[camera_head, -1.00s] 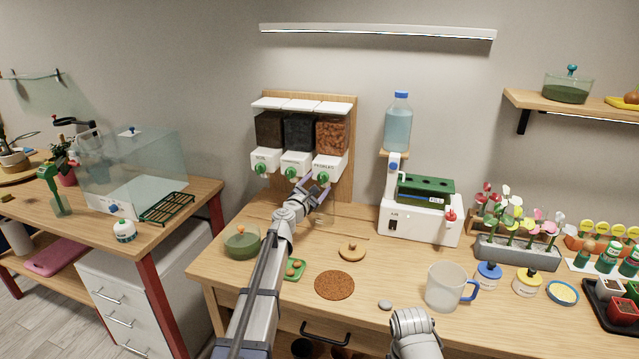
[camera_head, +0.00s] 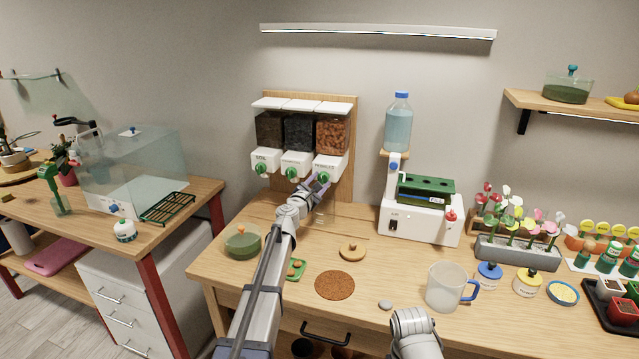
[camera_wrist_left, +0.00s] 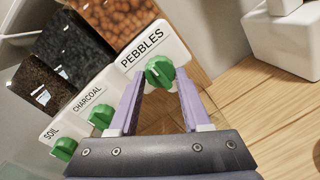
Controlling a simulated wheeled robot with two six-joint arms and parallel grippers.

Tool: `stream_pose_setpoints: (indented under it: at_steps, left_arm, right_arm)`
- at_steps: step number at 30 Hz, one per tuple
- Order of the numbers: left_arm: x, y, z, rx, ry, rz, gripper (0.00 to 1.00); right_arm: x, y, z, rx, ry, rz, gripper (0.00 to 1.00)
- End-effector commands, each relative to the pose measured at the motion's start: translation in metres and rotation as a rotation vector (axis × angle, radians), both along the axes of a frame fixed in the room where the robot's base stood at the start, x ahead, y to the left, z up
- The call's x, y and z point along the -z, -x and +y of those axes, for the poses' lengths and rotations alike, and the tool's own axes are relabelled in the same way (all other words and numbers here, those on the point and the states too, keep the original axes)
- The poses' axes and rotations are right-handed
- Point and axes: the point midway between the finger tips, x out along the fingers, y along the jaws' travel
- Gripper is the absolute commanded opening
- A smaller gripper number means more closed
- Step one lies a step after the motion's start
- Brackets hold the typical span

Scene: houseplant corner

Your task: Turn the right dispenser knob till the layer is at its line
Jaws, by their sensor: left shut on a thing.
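The right dispenser, labelled PEBBLES (camera_wrist_left: 142,47), holds brown pebbles (camera_head: 333,136) in its clear bin. Its green knob (camera_wrist_left: 159,72) sits between the two purple fingers of my left gripper (camera_wrist_left: 158,84), which is shut on it. In the head view my left gripper (camera_head: 318,184) is at that dispenser's front and partly covers the knob. A clear vessel (camera_head: 325,215) stands below, partly hidden by the gripper; its layer and line cannot be made out. My right gripper is out of view.
The charcoal knob (camera_wrist_left: 102,115) and soil knob (camera_wrist_left: 64,149) are close on the left. A white machine with a water bottle (camera_head: 398,125) stands to the right. A green bowl (camera_head: 242,243), cork lid (camera_head: 352,252) and mug (camera_head: 446,287) are on the table.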

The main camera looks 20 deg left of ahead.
Motion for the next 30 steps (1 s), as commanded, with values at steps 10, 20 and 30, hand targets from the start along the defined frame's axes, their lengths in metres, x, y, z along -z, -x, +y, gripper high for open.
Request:
stream_pose_setpoints:
  at_steps: [10, 20, 30]
  left_arm:
    - [0.000, 0.000, 0.000, 0.001, -0.009, -0.001, 0.00]
    - [-0.002, 0.000, 0.000, 0.001, -0.170, -0.006, 0.00]
    - [-0.003, 0.000, 0.000, 0.001, -0.487, -0.017, 0.00]
  right_arm:
    - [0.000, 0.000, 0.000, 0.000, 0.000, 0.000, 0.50]
    - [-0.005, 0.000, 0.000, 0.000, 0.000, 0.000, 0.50]
    - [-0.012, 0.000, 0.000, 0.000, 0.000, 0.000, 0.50]
